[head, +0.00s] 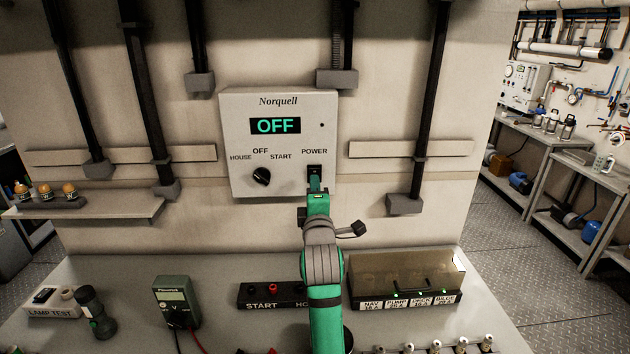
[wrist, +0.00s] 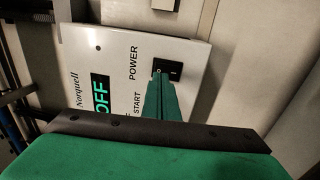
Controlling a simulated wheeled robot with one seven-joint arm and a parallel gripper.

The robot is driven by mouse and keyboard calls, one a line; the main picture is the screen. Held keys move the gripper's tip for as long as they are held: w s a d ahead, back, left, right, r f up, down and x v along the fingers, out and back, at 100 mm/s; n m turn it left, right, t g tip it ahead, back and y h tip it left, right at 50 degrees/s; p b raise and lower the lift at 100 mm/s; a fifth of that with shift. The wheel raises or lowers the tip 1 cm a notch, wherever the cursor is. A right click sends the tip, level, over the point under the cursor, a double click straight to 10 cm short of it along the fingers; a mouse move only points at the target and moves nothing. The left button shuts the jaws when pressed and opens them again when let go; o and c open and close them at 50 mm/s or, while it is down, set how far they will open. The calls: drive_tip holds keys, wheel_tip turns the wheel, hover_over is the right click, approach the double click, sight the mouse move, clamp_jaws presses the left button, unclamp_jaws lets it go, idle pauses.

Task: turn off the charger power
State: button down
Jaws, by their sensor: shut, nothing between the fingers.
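The charger is a pale Norquell wall box (head: 240,110) with a lit display (head: 275,126) reading OFF in green. Its black POWER rocker switch (head: 314,170) is at the lower right, and it also shows in the wrist view (wrist: 174,73). A black rotary knob (head: 262,176) sits at the lower left under HOUSE, OFF and START. My green gripper (head: 315,187) is shut and empty, its tip at the lower part of the switch. In the wrist view the fingertips (wrist: 160,78) cover part of the rocker; I cannot tell whether they touch it.
Below is a grey bench with a multimeter (head: 176,300), a flashlight (head: 96,312), a START terminal block (head: 262,296) and a clear-lidded breaker box (head: 405,278). A small shelf (head: 85,207) stands at left. Black conduits (head: 432,110) run down the wall on both sides.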

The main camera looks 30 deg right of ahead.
sight(314, 171)
drive_tip(key=shift+x, duration=1.05)
drive_tip(key=shift+w, duration=0.3)
drive_tip(key=shift+d, duration=0.15)
drive_tip(key=shift+w+d+r, duration=0.1)
drive_tip(key=shift+r, duration=0.1)
drive_tip(key=shift+a, duration=0.25)
drive_tip(key=s+a+r, duration=0.1)
drive_tip(key=s+a, duration=0.1)
drive_tip(key=s, duration=0.4)
drive_tip(key=s+a, duration=0.3)
drive_tip(key=s, duration=0.3)
drive_tip(key=shift+s+a+r, duration=0.3)
drive_tip(key=shift+r, duration=0.05)
drive_tip(key=shift+a, duration=0.2)
